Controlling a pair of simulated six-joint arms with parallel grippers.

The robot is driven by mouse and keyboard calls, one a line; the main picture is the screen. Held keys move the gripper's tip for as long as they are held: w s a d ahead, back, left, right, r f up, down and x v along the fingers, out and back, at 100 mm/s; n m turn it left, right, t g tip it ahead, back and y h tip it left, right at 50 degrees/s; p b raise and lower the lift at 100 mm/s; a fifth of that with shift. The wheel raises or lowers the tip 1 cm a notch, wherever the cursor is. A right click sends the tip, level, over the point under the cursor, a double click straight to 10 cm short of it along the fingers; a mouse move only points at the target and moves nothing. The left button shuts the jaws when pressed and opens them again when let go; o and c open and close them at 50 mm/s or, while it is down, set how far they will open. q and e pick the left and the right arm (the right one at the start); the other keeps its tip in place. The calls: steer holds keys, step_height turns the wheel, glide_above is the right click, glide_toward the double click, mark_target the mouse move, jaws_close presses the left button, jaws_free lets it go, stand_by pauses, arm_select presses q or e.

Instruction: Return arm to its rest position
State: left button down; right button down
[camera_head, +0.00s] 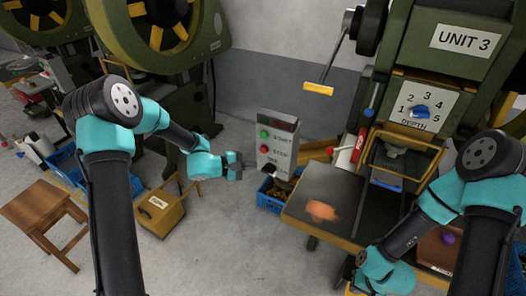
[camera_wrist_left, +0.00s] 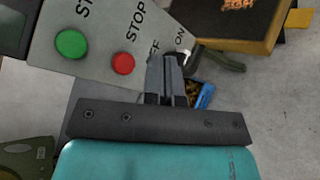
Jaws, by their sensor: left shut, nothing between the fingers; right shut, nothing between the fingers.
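My left gripper (camera_head: 240,165) is shut and empty, beside the left face of a grey control box (camera_head: 279,125). In the left wrist view its fingertips (camera_wrist_left: 166,62) lie over the lower edge of the box panel (camera_wrist_left: 98,35), near the OFF and ON lettering. The panel has a green button (camera_wrist_left: 71,44) and a red STOP button (camera_wrist_left: 123,63). I cannot tell whether the fingers touch the box. My right arm (camera_head: 478,190) bends down at the lower right. Its wrist (camera_head: 386,276) is at the bottom edge, and its fingers do not show.
A press marked UNIT 3 (camera_head: 465,40) stands at the right, with a dark table (camera_head: 335,188) bearing a glowing orange piece (camera_head: 321,211). A blue bin (camera_head: 268,199) sits below the control box. The middle floor is clear.

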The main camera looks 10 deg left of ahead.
arm_select(q)
steer(key=shift+s+f, duration=0.1)
stand_by(0.3)
steer(key=s+a+f+m+g+y, duration=0.1)
steer(key=s+f+m+g+y, duration=0.2)
steer(key=s+f, duration=0.8)
steer(key=s+a+f+m+g+y, duration=0.2)
steer(key=s+f+m+g+y, duration=0.2)
steer(key=s+f, duration=0.7)
steer(key=shift+s+a+m+y, duration=0.3)
steer(key=shift+s+m+y, duration=0.9)
steer(key=shift+s+m, duration=0.65)
steer(key=shift+f, duration=0.1)
